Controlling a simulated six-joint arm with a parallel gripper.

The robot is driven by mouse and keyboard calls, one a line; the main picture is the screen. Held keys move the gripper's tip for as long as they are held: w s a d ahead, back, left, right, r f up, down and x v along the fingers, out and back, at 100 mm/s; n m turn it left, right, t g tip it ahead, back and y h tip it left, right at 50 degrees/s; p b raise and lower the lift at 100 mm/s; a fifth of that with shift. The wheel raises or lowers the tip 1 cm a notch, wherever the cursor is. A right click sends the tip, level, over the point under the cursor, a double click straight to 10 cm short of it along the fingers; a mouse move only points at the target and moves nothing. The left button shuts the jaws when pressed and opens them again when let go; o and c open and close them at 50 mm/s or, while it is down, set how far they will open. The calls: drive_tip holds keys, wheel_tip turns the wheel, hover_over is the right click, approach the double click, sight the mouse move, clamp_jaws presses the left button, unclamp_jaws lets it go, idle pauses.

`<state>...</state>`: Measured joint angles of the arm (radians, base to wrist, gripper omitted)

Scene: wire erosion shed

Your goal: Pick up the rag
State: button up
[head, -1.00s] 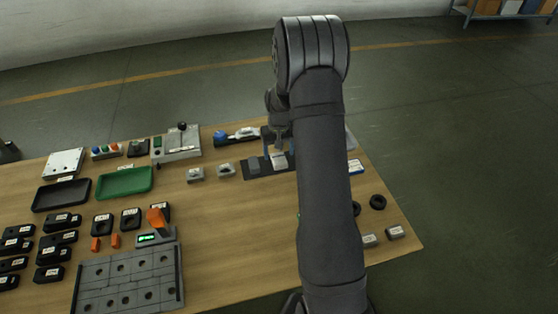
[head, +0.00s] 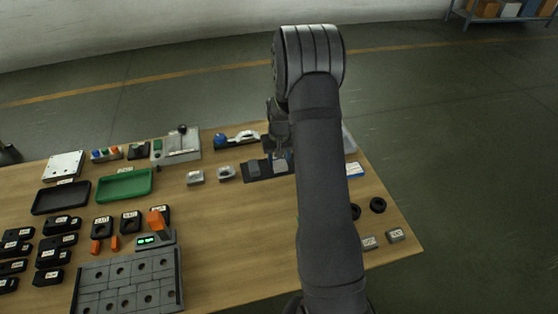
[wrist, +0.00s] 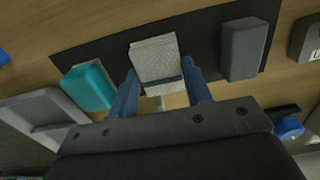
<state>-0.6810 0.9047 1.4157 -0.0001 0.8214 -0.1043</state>
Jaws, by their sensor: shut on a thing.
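The rag (wrist: 155,58) is a pale grey, quilted, folded piece in the wrist view, lying over a dark mat (wrist: 195,37). My gripper (wrist: 160,70) has its two blue fingers on either side of the rag, shut on it. Whether the rag is clear of the mat I cannot tell. In the head view the rag (head: 280,166) is a small grey patch at the mat's right part, below my gripper (head: 279,155) and partly hidden by my arm.
A grey block (wrist: 245,50) lies on the mat beside the rag, and a teal block (wrist: 90,86) stands on the other side. In the head view, a green tray (head: 125,198), a dark tray (head: 61,212) and several small parts lie to the left. The table's middle is clear.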

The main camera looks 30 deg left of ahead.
sight(279, 160)
drive_tip(key=shift+r, duration=0.65)
wheel_tip(279, 160, up, 3)
drive_tip(key=shift+r, duration=0.1)
drive_tip(key=w+d+r, duration=0.1)
drive_tip(key=d+r, duration=0.5)
drive_tip(key=d, duration=0.5)
drive_tip(key=shift+w+d+r, duration=0.15)
drive_tip(key=shift+w+d, duration=0.05)
drive_tip(key=shift+d, duration=0.15)
